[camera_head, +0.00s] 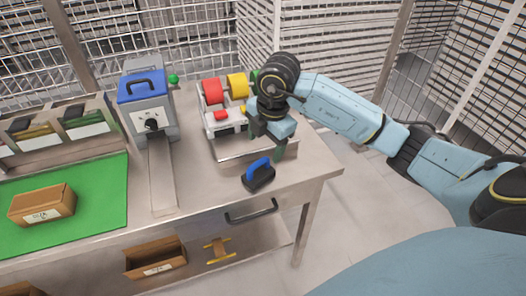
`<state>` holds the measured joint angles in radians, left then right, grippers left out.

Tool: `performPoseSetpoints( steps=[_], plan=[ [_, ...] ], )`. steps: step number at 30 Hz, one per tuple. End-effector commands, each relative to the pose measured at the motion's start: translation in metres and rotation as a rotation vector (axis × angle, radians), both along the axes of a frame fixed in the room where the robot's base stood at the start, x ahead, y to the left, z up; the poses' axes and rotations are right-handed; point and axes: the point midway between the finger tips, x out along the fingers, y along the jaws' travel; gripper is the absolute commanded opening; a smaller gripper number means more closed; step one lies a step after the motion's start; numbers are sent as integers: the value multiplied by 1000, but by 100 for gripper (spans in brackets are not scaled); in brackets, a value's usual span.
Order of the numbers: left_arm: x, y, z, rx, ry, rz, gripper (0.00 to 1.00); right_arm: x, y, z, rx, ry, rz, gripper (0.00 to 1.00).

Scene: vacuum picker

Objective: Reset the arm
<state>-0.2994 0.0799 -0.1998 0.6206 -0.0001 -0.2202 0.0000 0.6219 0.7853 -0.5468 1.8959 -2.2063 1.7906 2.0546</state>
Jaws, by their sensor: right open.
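My right arm comes in from the right. Its gripper (267,150) points down over the right part of the metal table, open, with nothing seen between the fingers. A tool with a blue handle and dark base (258,176), perhaps the vacuum picker, stands on the table just below and in front of the gripper; they look apart. My left gripper is not in view.
The table (215,185) holds a tape rack (225,120) beside the gripper, a blue-topped grey machine (147,100), a green mat (105,190) with a cardboard box (42,205), and bins (60,135). An open box (155,258) sits on the shelf below. Wire fencing stands behind.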

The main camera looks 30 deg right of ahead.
Motion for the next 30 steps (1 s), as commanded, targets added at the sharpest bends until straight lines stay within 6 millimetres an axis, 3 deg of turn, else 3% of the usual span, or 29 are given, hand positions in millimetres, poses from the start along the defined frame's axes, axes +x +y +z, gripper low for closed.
performPoseSetpoints(
  steps=[20,23,26,27,30],
  plan=[
    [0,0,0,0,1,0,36,-1,3,5,11,-1,11,70],
    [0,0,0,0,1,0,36,-3,25,-1,90,-18,80,70],
    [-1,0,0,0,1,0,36,-9,72,-5,267,-69,218,70],
    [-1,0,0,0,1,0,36,-12,96,-3,363,-103,281,70],
    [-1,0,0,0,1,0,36,-25,154,12,629,-215,414,70]
  ],
)
